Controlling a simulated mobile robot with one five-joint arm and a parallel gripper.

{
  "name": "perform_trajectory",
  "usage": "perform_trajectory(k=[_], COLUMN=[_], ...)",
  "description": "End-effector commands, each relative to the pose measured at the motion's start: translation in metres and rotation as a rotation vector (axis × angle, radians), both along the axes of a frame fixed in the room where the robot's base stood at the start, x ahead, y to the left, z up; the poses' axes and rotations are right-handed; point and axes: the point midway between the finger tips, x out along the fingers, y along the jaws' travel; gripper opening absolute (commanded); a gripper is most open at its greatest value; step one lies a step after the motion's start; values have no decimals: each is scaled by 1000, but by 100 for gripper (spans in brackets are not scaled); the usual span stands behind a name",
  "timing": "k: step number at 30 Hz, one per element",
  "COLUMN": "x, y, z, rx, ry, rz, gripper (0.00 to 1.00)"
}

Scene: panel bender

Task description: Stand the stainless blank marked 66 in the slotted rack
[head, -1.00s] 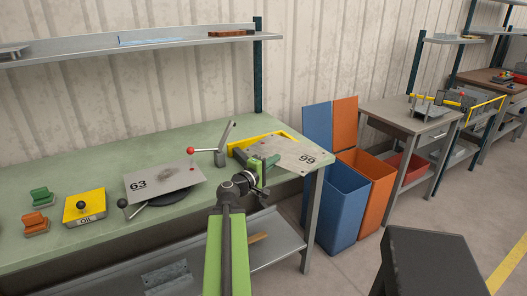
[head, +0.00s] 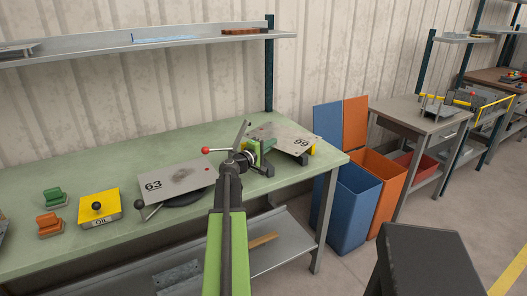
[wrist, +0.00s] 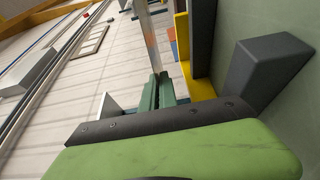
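A stainless blank (head: 281,133) shows at the right end of the green bench. Its mark reads 99 from here, which is 66 upside down. My gripper (head: 262,146) is shut on its near-left edge, and the blank is tilted above the bench. In the wrist view, the green fingers (wrist: 157,91) close on the thin plate (wrist: 149,40), seen nearly edge-on. A second blank (head: 190,180), marked 63, lies on a dark round base to the left. I cannot pick out the slotted rack for certain; a small grey fixture (head: 437,106) stands on the right-hand table.
A yellow part shows below the blank, and its yellow strip (wrist: 203,84) stands beside a dark block (wrist: 268,68) in the wrist view. A red-knobbed lever (head: 206,150) stands close left of my gripper. Blue (head: 346,205) and orange (head: 383,180) bins stand right of the bench.

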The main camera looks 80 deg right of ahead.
Motion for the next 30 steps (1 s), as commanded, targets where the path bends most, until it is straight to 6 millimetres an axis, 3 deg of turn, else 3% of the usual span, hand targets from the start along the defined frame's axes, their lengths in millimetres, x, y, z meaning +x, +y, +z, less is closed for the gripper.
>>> perform_trajectory(k=[4,10,17,30], x=[2,-1,6,5], y=[1,1,2,2], z=[-8,-39,-35,-48], rx=[0,0,0,0], ry=[1,1,1,1], rz=[3,-1,7,7], gripper=[0,0,0,0])
